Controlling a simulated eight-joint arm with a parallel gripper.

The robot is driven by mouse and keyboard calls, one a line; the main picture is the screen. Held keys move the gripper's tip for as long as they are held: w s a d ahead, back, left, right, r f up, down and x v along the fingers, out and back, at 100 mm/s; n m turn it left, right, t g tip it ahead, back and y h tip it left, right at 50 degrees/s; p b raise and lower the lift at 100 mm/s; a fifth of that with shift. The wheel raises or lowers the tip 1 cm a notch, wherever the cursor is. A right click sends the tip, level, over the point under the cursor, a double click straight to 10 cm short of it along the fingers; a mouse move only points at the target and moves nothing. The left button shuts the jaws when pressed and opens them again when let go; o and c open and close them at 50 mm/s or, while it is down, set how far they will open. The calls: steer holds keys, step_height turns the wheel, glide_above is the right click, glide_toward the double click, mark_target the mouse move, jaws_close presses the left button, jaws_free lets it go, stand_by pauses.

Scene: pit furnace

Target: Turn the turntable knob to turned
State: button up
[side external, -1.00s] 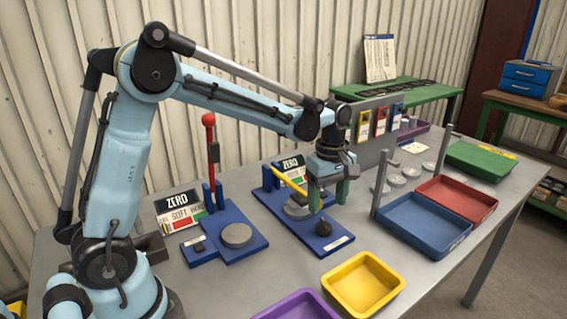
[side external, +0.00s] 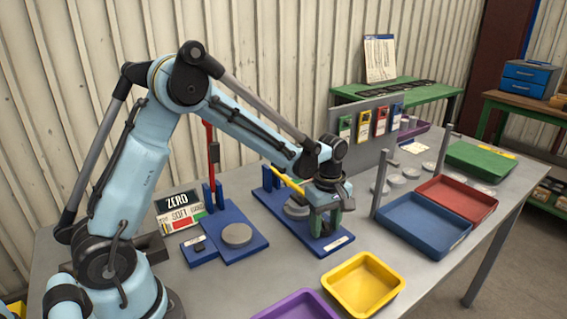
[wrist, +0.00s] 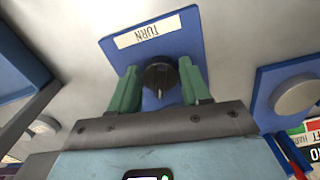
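The turntable knob (wrist: 160,76) is a dark round knob with a pale pointer line. It sits on a blue base plate (wrist: 110,48) beside a white label reading TURN (wrist: 148,33). In the wrist view the pointer faces toward my gripper's palm. My gripper (wrist: 158,80) is open, its green fingers on either side of the knob. A small gap shows at the left finger; the right finger is very close, and I cannot tell whether it touches. In the side view my gripper (side external: 325,224) is low over the base plate (side external: 343,243) and hides the knob. A grey disc (side external: 294,211) is behind it.
A yellow bar (side external: 288,180) stands close behind my gripper. Another blue base with a grey disc (side external: 236,234) is to the left.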

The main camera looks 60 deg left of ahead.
mark_target(325, 223)
steer(key=c, duration=0.6)
steer(key=shift+m, duration=1.5)
steer(key=o, duration=1)
steer(key=shift+o, duration=0.2)
steer(key=shift+r, duration=0.1)
step_height(325, 223, up, 12)
